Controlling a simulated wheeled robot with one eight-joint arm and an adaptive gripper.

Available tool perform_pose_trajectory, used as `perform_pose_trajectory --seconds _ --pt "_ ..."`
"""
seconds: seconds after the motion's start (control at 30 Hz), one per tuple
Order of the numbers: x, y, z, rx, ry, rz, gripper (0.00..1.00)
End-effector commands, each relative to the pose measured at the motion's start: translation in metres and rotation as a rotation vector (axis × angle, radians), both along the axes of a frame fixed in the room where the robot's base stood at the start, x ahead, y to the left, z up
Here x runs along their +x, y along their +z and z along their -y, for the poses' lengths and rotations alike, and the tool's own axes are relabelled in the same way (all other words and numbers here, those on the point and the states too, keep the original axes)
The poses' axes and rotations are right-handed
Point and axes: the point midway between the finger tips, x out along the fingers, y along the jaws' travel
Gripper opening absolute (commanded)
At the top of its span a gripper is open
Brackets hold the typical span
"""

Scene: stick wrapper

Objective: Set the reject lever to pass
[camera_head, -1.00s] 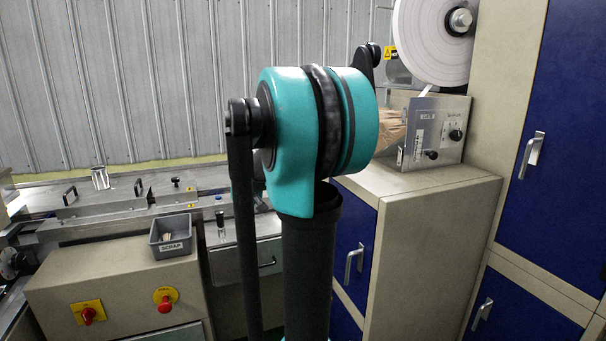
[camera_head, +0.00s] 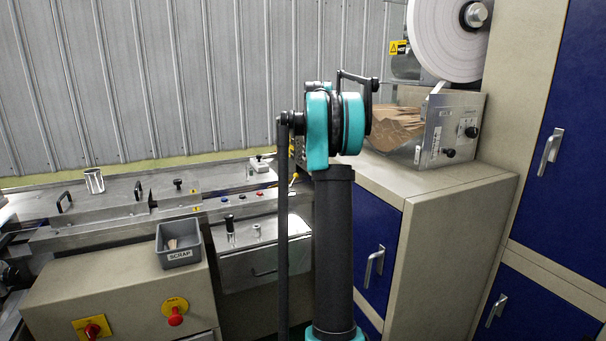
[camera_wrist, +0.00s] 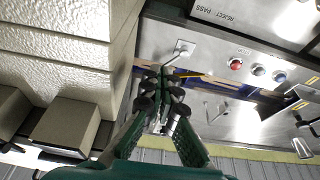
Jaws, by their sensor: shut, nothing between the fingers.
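In the wrist view, a plate lettered REJECT and PASS (camera_wrist: 265,15) lies at the top right, read upside down. A small bent metal handle (camera_wrist: 181,49) stands on a bright plate left of the buttons; it may be the reject lever, but I cannot tell its setting. My gripper (camera_wrist: 164,82) is shut and empty, its fingertips just below that handle in the picture. I cannot tell whether they touch it. In the head view my arm hides the gripper and the machine behind it.
Red and blue buttons (camera_wrist: 236,64) sit right of the handle. A cream cabinet (camera_wrist: 55,60) stands close on the left of the wrist view. In the head view, a scrap bin (camera_head: 180,246) and a red stop knob (camera_head: 175,312) are left, and a wrapper reel (camera_head: 440,40) is right.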

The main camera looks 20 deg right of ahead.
Motion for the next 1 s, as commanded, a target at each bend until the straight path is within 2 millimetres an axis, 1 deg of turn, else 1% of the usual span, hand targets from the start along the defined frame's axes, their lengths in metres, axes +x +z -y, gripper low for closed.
perform_pose_trajectory --seconds 0.27,0.37,0.43,0.57,0.9,0.93,1.0 --pt "0.0 -0.001 0.0 0.0 0.0 0.0 0.0" --pt "0.002 -0.005 -0.001 0.0 0.001 0.0 0.0" --pt "0.004 -0.012 -0.001 0.0 0.001 0.0 0.0" --pt "0.01 -0.032 -0.001 0.0 0.001 0.0 0.0" --pt "0.031 -0.096 -0.002 0.0 0.001 0.0 0.0" --pt "0.033 -0.1 -0.003 0.0 0.001 0.0 0.0" --pt "0.045 -0.099 -0.003 0.0 0.001 0.0 0.0"
